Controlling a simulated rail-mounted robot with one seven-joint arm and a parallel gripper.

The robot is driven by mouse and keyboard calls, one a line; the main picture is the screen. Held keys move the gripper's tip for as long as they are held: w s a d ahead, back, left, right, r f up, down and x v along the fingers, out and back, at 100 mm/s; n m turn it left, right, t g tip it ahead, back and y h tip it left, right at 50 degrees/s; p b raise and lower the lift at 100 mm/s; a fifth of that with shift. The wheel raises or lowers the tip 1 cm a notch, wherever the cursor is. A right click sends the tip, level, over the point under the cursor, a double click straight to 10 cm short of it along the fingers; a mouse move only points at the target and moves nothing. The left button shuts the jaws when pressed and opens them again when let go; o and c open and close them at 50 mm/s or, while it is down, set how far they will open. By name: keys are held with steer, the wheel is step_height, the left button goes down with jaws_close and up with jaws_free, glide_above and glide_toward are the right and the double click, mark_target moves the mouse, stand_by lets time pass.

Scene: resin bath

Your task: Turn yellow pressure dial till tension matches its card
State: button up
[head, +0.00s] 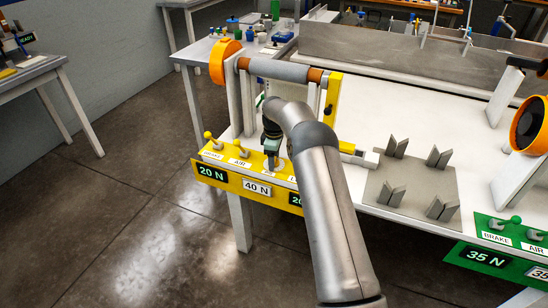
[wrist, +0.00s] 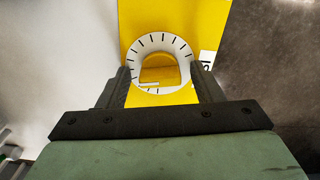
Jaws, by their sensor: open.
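The yellow panel (head: 222,178) stands at the table's front left. Its left display (head: 211,173) reads 20 N in green, and the white card (head: 257,187) beside it reads 40 N. In the wrist view the yellow dial (wrist: 160,70) sits inside a white ring with black ticks (wrist: 141,49). A white mark shows on the dial's lower left. My gripper (wrist: 161,78) is open, with one finger on each side of the dial; I cannot tell whether they touch it. In the head view my gripper (head: 271,163) is over the panel and the dial is hidden.
Brake and air levers (head: 210,138) stand left of my gripper. A second display (head: 297,199) is partly hidden by my arm. A grey roller (head: 278,70) runs behind. A green panel (head: 510,252) reading 35 N stands at the right, past a plate with several V-shaped holders (head: 417,180).

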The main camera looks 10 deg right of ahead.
steer(key=c, duration=1)
steer(key=shift+m, duration=0.3)
steer(key=m+b, duration=0.1)
steer(key=m, duration=0.2)
steer(key=m+b, duration=0.1)
steer(key=m, duration=0.3)
steer(key=shift+m, duration=0.3)
steer(key=m, duration=0.4)
steer(key=shift+m, duration=1.7)
